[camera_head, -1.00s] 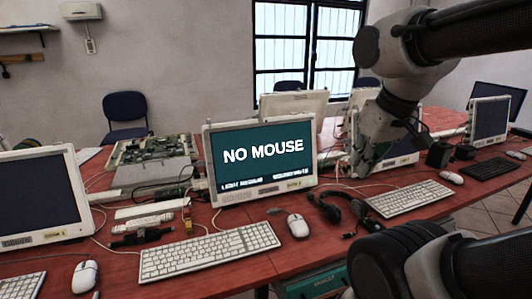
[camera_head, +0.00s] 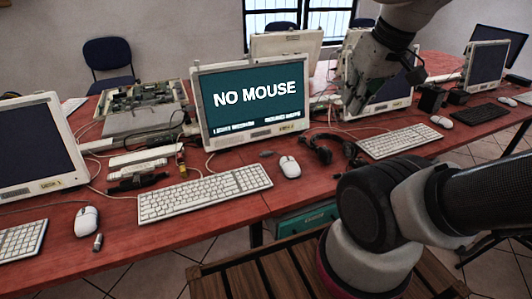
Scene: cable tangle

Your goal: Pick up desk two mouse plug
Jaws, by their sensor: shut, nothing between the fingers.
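The desk two mouse plug cannot be picked out for certain. A small dark piece (camera_head: 266,153) lies below the "NO MOUSE" monitor (camera_head: 250,97), and a small grey plug-like piece (camera_head: 98,242) lies near the table's front edge at left. A white mouse (camera_head: 289,166) sits right of the white keyboard (camera_head: 205,193). Another white mouse (camera_head: 87,221) sits just behind the grey piece. My gripper (camera_head: 354,108) is shut and empty, pointing down in front of the right-hand monitor (camera_head: 392,88), away from both small pieces.
A dark headset (camera_head: 328,148) with cables lies right of the middle mouse. An open circuit-board case (camera_head: 142,104) and clutter stand left of the middle monitor. Black adapters (camera_head: 432,97) stand at right. A slatted wooden surface (camera_head: 262,277) lies in front of the red table (camera_head: 150,235).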

